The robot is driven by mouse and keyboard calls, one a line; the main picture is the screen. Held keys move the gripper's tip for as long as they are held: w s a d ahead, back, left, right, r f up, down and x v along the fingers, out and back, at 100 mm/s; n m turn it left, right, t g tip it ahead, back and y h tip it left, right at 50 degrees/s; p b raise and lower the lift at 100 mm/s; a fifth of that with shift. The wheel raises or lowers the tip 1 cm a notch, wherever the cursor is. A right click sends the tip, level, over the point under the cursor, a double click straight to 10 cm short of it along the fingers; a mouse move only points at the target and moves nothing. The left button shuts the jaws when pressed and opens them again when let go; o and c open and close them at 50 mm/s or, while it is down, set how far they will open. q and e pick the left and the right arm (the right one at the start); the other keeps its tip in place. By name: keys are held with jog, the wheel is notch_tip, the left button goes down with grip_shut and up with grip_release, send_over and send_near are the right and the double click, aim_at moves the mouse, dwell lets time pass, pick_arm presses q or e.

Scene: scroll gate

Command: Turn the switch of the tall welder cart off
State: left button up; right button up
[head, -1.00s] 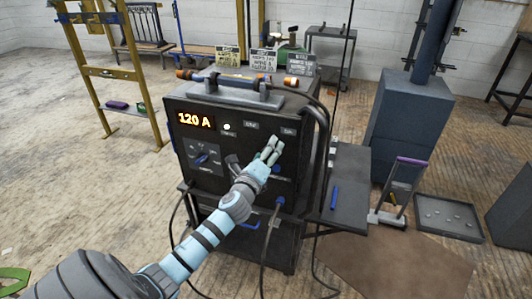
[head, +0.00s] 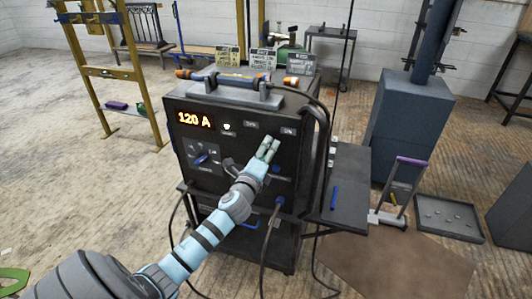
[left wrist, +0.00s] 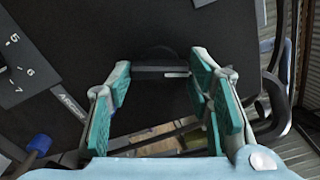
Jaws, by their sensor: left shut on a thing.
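The tall welder cart (head: 235,110) is a dark box with an orange "120 A" display (head: 194,119) and a pale indicator (head: 227,126) on its front panel. My left gripper (head: 268,148) is at the upper right of that panel. In the left wrist view its teal-padded fingers (left wrist: 162,75) are at either side of a dark switch handle (left wrist: 160,71), and the gripper is shut on it. In the head view the fingers hide the switch, so its setting cannot be read. My right gripper is not in view.
A blue-marked dial (head: 201,158) sits on the panel's left. A cable with a blue plug (head: 279,201) hangs below the gripper. A torch (head: 240,80) lies on top. A side shelf (head: 345,190) stands at the right.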

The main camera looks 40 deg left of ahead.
pick_arm(q)
jog(key=n+b, duration=0.1)
jog(key=n, duration=0.5)
jog(key=shift+f, duration=0.1)
jog(key=n+b, duration=0.1)
jog(key=n, duration=0.5)
jog(key=shift+n+b, duration=0.3)
jog(key=shift+b, duration=0.1)
jog(key=o, duration=1.1)
jog(key=shift+o, duration=0.2)
jog(key=v, duration=1.2)
jog(key=shift+d, duration=0.1)
